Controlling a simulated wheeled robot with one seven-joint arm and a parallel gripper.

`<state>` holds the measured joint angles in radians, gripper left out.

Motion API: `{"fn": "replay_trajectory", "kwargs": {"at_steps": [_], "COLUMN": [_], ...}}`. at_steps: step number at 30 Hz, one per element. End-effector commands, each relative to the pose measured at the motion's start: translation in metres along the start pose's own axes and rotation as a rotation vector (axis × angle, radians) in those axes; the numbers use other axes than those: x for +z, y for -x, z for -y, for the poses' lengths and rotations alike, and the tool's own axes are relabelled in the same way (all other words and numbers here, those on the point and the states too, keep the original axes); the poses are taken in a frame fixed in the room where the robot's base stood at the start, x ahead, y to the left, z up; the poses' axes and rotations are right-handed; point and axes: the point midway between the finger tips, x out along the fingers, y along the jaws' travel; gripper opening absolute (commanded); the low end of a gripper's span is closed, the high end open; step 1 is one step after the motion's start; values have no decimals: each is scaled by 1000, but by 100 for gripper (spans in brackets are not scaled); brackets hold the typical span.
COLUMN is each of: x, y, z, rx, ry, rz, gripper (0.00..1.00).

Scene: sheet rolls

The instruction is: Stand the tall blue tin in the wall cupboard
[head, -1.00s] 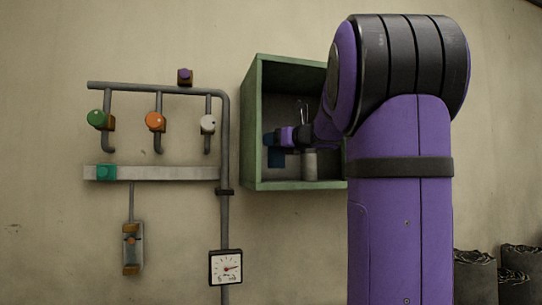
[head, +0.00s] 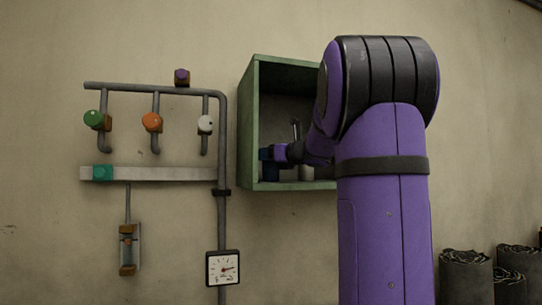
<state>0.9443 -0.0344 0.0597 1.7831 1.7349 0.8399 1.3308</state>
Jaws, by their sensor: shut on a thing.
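The green-framed wall cupboard (head: 249,125) hangs open-fronted on the wall in the middle of the head view. My gripper (head: 270,154) is inside its outline at the lower left, shut on the tall blue tin (head: 270,172). The tin looks dark and upright, and its upper part is partly covered by the gripper. Its base is close to the cupboard floor; I cannot tell whether it touches. My arm hides the right side of the cupboard.
A pale grey container (head: 306,173) stands in the cupboard right of the tin, partly behind my wrist. Left of the cupboard are pipes (head: 222,130) with coloured valves and a gauge (head: 223,268). Dark rolls (head: 466,275) stand at the lower right.

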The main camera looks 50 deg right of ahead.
Motion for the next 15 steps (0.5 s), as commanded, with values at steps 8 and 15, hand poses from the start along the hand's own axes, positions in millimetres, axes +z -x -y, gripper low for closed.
{"fn": "replay_trajectory", "kwargs": {"at_steps": [8,15], "x": [0,3], "y": [0,4], "z": [0,0], "rx": [0,-1], "ry": [0,2], "rz": [0,0], "gripper": [83,83]}}
